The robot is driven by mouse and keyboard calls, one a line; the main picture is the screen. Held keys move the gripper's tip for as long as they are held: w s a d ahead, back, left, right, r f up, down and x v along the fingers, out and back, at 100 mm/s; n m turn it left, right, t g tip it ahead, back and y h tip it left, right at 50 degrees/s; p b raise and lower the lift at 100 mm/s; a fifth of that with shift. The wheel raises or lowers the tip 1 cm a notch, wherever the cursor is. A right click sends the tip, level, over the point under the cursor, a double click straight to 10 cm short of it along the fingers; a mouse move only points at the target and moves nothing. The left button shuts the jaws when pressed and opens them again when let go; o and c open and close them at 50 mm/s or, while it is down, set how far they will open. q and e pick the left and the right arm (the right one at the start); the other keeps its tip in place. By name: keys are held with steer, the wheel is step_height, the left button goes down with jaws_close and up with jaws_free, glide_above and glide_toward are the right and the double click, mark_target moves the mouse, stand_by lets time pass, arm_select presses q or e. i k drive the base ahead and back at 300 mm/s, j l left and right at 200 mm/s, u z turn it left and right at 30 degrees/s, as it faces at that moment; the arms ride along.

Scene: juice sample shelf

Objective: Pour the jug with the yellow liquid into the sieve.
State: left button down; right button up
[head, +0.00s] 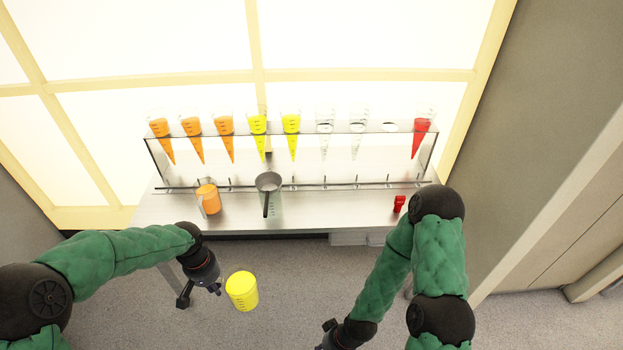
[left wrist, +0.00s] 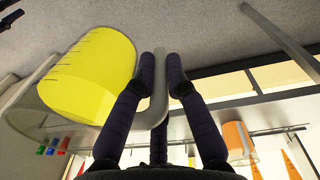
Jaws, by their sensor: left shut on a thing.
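The jug with yellow liquid (head: 242,291) hangs in front of the table, above the floor, roughly upright. My left gripper (head: 218,288) is shut on its handle. The left wrist view shows the jug (left wrist: 88,75) large at left, with the two fingers (left wrist: 161,75) on either side of the pale curved handle. The grey sieve (head: 268,181) rests on top of a clear container (head: 273,208) at the table's middle, its dark handle pointing to the front. My right gripper (head: 328,340) is partly cut off at the bottom edge; its fingers cannot be made out.
A jug with orange liquid (head: 208,198) stands left of the sieve on the table (head: 340,212). A clear rack (head: 375,160) of cones with orange, yellow, clear and red contents stands behind. The table between sieve and red object is clear.

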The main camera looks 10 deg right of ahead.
mark_target(267, 183)
steer(key=z, duration=1.4)
steer(key=j+z, duration=0.2)
steer(key=j, duration=0.25)
steer(key=k+j+z, duration=0.15)
steer(key=j, duration=0.3)
steer(key=k+j+z, duration=0.2)
steer(key=j, duration=0.2)
steer(key=i, duration=0.1)
